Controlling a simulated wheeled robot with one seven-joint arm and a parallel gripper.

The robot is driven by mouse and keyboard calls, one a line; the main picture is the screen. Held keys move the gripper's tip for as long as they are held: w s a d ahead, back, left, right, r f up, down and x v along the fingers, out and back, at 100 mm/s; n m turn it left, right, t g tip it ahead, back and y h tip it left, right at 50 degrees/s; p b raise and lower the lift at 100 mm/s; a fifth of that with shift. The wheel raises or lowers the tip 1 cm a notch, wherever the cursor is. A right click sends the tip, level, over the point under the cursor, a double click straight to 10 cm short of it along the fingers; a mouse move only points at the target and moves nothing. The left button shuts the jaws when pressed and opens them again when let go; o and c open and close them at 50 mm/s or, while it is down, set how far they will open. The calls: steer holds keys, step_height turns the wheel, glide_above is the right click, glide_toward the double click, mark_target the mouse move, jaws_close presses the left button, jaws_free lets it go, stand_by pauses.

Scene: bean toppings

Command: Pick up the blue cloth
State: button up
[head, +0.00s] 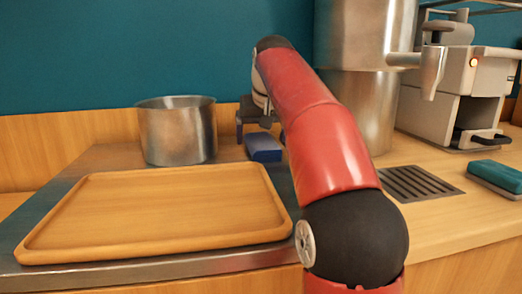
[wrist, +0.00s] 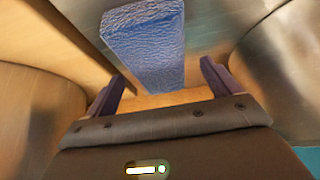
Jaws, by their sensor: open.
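The blue cloth (head: 264,147) is a small folded block on the counter, right of the metal pot and behind the tray. In the wrist view the blue cloth (wrist: 146,45) shows large at the top centre, with a rough surface. My gripper (head: 252,131) is just behind and above the cloth in the head view. In the wrist view my gripper (wrist: 160,88) has its two dark fingers apart, one on each side of the cloth's near end. I see no contact between the fingers and the cloth. My red arm hides part of the counter to the right.
A metal pot (head: 178,135) stands close on the left. An empty wooden tray (head: 155,210) fills the front left. A tall metal urn (head: 362,80) stands close on the right. Farther right are a coffee machine (head: 465,85), a drain grate (head: 420,183) and a teal block (head: 496,177).

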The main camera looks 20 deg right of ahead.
mark_target(262, 141)
steer(key=shift+x, duration=1)
steer(key=c, duration=1.1)
step_height(262, 141, up, 10)
steer(key=p, duration=0.5)
steer(key=o, duration=0.4)
steer(key=shift+c, duration=1.3)
